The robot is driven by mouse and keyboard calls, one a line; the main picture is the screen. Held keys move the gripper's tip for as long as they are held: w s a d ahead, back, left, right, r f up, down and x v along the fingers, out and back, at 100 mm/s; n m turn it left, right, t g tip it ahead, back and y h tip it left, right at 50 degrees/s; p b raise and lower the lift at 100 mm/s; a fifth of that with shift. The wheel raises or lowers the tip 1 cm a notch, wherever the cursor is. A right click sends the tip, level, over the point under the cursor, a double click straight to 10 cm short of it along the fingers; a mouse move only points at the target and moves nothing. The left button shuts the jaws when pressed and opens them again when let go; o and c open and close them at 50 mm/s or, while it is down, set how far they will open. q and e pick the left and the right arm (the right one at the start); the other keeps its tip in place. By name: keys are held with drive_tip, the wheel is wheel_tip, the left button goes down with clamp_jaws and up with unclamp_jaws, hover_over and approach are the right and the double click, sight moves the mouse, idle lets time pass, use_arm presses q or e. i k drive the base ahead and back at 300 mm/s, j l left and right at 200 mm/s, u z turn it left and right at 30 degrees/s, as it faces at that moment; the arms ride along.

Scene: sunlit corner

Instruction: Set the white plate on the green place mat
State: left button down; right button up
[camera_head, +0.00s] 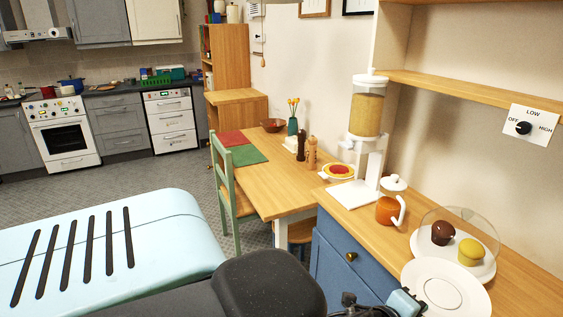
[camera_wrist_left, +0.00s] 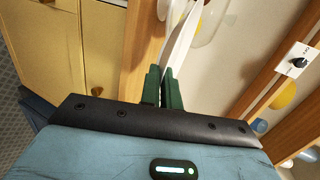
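The white plate (camera_head: 462,292) is at the lower right of the head view, by the wooden counter. My left gripper (camera_head: 418,303) holds it by its near-left rim. In the left wrist view the plate (camera_wrist_left: 182,40) shows nearly edge-on between the green fingers of my left gripper (camera_wrist_left: 163,88), which are shut on it. The green place mat (camera_head: 249,156) lies flat and bare on the wooden table in the middle of the head view, well away from the plate. My right gripper is not in view.
A domed cake stand (camera_head: 482,268) with two muffins stands just behind the plate. An orange pot (camera_head: 386,211), a cereal dispenser (camera_head: 367,110) and a small bowl (camera_head: 338,171) stand farther back. Two mills (camera_head: 311,152) and a vase (camera_head: 292,126) are near the mat. A green chair (camera_head: 224,180) is at the table's left.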

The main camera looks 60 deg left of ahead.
sight(245, 154)
drive_tip(key=j+u, duration=0.3)
drive_tip(key=u, duration=0.2)
drive_tip(key=i+j+u, duration=0.15)
drive_tip(key=j+u, duration=0.15)
drive_tip(key=u, duration=0.15)
drive_tip(key=i+j+u, duration=0.15)
drive_tip(key=u, duration=0.35)
drive_tip(key=i+j+u, duration=0.2)
drive_tip(key=u, duration=0.25)
drive_tip(key=i+j+u, duration=0.4)
drive_tip(key=i+u, duration=0.4)
drive_tip(key=i+z, duration=0.35)
drive_tip(key=z, duration=0.15)
drive_tip(key=i+j+z, duration=0.25)
drive_tip(key=z, duration=0.2)
drive_tip(key=i+j+z, duration=0.1)
drive_tip(key=i+z, duration=0.15)
drive_tip(key=z, duration=0.15)
drive_tip(key=i+j+z, duration=0.15)
drive_tip(key=z, duration=0.25)
drive_tip(key=i+j+z, duration=0.35)
drive_tip(key=k+l, duration=0.05)
